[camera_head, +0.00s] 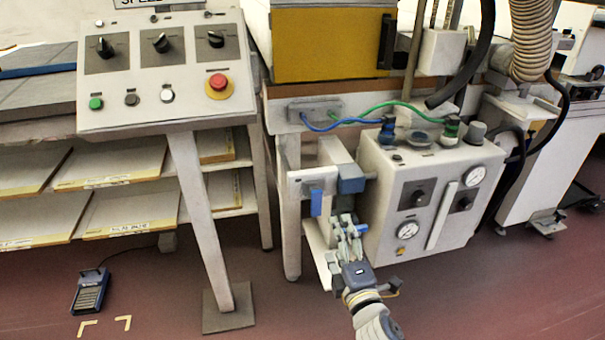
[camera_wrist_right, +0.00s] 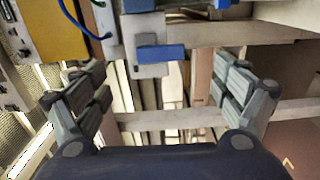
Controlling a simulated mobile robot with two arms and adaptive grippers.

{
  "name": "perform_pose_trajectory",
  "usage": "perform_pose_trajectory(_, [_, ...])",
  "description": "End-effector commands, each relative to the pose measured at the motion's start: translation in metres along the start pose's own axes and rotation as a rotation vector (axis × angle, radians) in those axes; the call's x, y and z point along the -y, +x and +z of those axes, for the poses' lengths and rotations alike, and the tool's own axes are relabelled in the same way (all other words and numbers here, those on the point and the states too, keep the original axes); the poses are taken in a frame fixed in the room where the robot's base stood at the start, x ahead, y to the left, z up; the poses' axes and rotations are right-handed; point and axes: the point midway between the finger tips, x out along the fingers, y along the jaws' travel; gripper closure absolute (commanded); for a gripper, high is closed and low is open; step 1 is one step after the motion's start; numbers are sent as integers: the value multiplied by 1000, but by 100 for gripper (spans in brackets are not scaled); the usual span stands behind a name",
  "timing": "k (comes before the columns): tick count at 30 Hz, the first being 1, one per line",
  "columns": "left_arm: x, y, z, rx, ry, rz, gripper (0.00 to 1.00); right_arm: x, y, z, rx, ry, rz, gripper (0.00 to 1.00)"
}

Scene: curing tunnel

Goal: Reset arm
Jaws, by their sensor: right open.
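My right gripper (camera_head: 348,226) reaches in from the bottom of the head view, in front of the machine's lower frame. It is open and empty. In the right wrist view its two fingers stand wide apart (camera_wrist_right: 163,92). A small blue tab (camera_head: 316,202) hangs on a grey bracket, up and left of the gripper, and a blue block (camera_head: 350,179) sits just above it. In the wrist view a blue tab (camera_wrist_right: 160,53) shows beyond the fingers, with a visible gap to them. No part is clearly identifiable as a reset arm. My left gripper is not in view.
A grey control box (camera_head: 425,195) with gauges stands close to the right of my gripper. A sloped control panel (camera_head: 160,75) with a red button stands at the left. A foot pedal (camera_head: 91,291) lies on the floor. The floor front right is clear.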

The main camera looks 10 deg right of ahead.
Motion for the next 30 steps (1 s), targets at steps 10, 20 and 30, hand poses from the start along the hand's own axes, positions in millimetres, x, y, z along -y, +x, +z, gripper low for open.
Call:
perform_pose_trajectory(10, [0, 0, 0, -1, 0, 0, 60, 120, -60, 36, 243, 473, -373, 10])
perform_pose_trajectory(20, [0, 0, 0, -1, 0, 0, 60, 257, -217, 27, 723, 1045, -894, 10])
perform_pose_trajectory(30, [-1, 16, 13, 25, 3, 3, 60, 303, -295, 11, 951, 1184, -1096, 10])
